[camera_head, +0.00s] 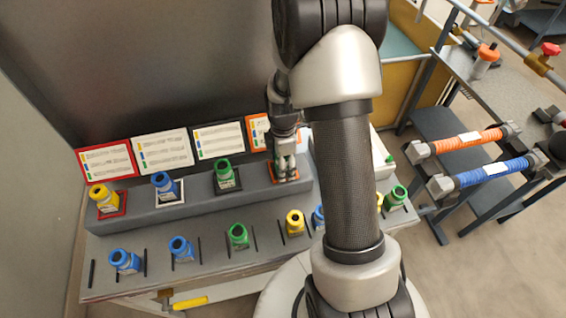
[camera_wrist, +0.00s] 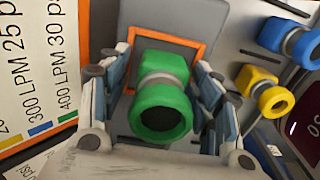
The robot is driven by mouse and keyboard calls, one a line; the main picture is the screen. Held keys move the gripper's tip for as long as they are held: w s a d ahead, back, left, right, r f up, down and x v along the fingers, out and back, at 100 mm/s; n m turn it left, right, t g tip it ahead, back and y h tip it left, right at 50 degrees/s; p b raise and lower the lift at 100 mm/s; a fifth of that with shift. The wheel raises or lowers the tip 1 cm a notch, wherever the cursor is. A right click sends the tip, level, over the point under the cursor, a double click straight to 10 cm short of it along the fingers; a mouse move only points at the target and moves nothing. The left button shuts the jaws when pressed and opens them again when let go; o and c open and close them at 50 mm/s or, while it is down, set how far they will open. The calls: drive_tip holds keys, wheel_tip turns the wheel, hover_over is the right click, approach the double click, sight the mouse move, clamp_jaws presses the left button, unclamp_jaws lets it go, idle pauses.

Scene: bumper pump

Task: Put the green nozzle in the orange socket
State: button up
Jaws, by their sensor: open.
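A green nozzle (camera_wrist: 162,112) with a light grey middle band stands between the fingers of my gripper (camera_wrist: 160,95) in the wrist view. The fingers are open, one on each side of it. Behind the nozzle is the orange square outline of the orange socket (camera_wrist: 198,48); the nozzle appears to stand within it, but its lower end is hidden, so I cannot tell how deeply it sits. In the head view my gripper (camera_head: 285,168) points down over the orange socket (camera_head: 273,176) on the raised shelf, largely covering the nozzle.
On the shelf to the left stand a yellow nozzle (camera_head: 104,198), a blue nozzle (camera_head: 164,186) and another green nozzle (camera_head: 223,174). A front row holds several more nozzles, including a green one (camera_head: 238,236), between black dividers. Cards, one orange-edged (camera_head: 258,131), stand behind.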

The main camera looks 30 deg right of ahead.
wheel_tip(320, 180, up, 12)
drive_tip(key=p, duration=0.3)
drive_tip(key=shift+r, duration=0.1)
drive_tip(key=s+a+r+m+t, duration=0.2)
drive_tip(key=s+a+r+m, duration=0.35)
drive_tip(key=r, duration=0.25)
drive_tip(key=s+a+r+m+t, duration=0.1)
drive_tip(key=s+a+r+m, duration=0.4)
drive_tip(key=r, duration=0.4)
drive_tip(key=s+a+r+m+t, duration=0.1)
drive_tip(key=s+m, duration=0.3)
drive_tip(key=s, duration=0.5)
drive_tip(key=shift+a+r+t, duration=0.3)
drive_tip(key=shift+a+r, duration=0.05)
drive_tip(key=shift+a, duration=0.1)
